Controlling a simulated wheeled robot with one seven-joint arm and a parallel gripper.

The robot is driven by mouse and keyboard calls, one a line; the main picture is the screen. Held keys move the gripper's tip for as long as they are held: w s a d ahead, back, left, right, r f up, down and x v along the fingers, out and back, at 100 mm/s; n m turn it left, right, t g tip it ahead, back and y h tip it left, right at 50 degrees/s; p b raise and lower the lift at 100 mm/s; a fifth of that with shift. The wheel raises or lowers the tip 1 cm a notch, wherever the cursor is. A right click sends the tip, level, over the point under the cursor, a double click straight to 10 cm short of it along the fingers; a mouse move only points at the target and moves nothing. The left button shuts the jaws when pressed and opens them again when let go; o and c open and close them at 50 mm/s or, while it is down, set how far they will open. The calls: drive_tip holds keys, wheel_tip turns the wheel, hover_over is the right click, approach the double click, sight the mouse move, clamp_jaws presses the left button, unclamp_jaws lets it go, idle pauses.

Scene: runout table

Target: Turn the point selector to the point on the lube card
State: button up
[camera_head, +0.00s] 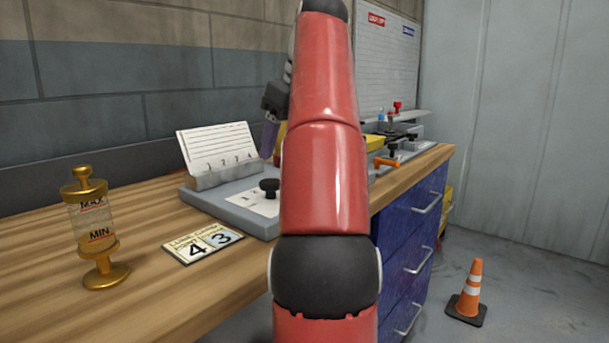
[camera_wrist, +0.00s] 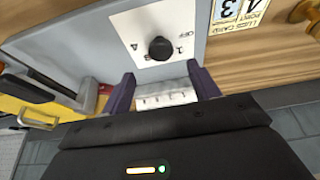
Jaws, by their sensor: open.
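The point selector is a black knob (camera_head: 269,187) on a white plate of a grey box (camera_head: 240,215). In the wrist view the knob (camera_wrist: 160,47) has OFF, 1 and 4 legible around it; its pointing direction is unclear. My gripper (camera_wrist: 162,88) is open and empty, apart from the knob. In the head view one finger (camera_head: 269,137) shows above the box; my arm hides the rest.
A white lined card (camera_head: 217,146) numbered 1 to 4 stands in a holder at the box's back. A brass oiler (camera_head: 91,228) marked MAX and MIN stands left. Blue drawers (camera_head: 412,250) and an orange cone (camera_head: 471,285) are right.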

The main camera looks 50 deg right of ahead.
sight(270, 181)
drive_tip(key=b+x, duration=0.3)
drive_tip(key=x, duration=0.4)
drive_tip(key=shift+w+a+f, duration=0.1)
drive_tip(key=shift+w+f, duration=0.05)
drive_tip(key=shift+f, duration=0.2)
drive_tip(key=shift+c, duration=0.2)
drive_tip(key=c, duration=0.9)
drive_tip(key=shift+r+m, duration=0.1)
drive_tip(key=shift+m, duration=0.3)
drive_tip(key=m+p, duration=0.1)
drive_tip(key=m+h, duration=0.1)
drive_tip(key=m, duration=0.1)
drive_tip(key=shift+a+r+h+p, duration=0.1)
drive_tip(key=shift+a+h+p, duration=0.1)
drive_tip(key=shift+h+p, duration=0.15)
drive_tip(key=shift+w+a+m+g+h+p, duration=0.1)
drive_tip(key=shift+m+g+h+p, duration=0.25)
drive_tip(key=shift+m, duration=0.9)
drive_tip(key=shift+m+g+h+p, duration=0.25)
drive_tip(key=shift+m+h+p, duration=0.15)
drive_tip(key=shift+m, duration=0.85)
